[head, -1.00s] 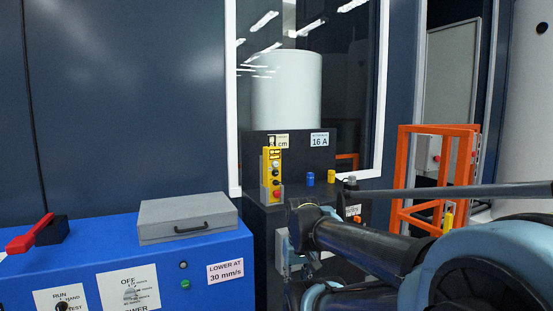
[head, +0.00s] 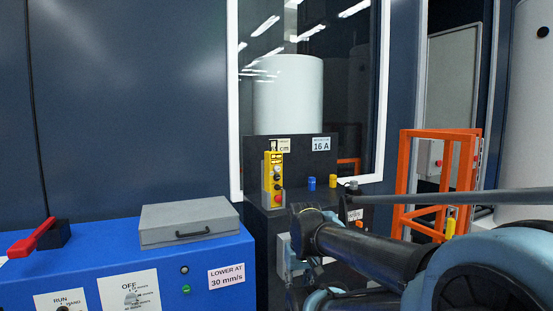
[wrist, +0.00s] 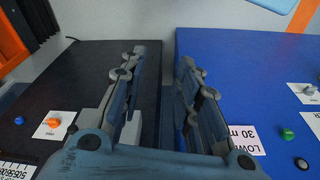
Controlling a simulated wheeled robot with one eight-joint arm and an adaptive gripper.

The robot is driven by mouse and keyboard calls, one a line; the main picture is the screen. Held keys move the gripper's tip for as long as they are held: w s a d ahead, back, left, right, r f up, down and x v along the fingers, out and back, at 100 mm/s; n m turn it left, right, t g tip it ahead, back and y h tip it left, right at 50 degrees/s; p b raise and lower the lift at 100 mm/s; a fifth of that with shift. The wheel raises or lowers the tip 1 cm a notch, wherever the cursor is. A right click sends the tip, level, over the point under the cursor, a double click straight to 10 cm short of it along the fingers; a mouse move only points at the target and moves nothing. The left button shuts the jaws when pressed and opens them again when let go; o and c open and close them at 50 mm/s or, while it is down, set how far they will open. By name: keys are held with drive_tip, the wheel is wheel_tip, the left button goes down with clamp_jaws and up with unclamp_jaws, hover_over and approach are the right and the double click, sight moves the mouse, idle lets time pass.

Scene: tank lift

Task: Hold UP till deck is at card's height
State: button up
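A yellow pendant (head: 273,179) with several buttons, one of them red, stands upright against the black cabinet (head: 300,160). A card ending in "cm" (head: 284,146) is partly hidden behind the top of the pendant, so its number cannot be read. A large white tank (head: 288,95) shows behind the window; the deck cannot be made out clearly. In the wrist view my gripper (wrist: 160,60) has its two fingers apart with nothing between them, over the gap between the black and blue cabinets. It is apart from the pendant, which is not in the wrist view.
The blue cabinet (head: 120,265) at left carries a grey case (head: 190,222), a red lever (head: 32,238) and a "LOWER AT 30 mm/s" label (head: 227,276). A "16 A" card (head: 321,144) is on the black cabinet. An orange frame (head: 404,185) stands at right.

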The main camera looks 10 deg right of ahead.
clamp_jaws()
idle(1.4)
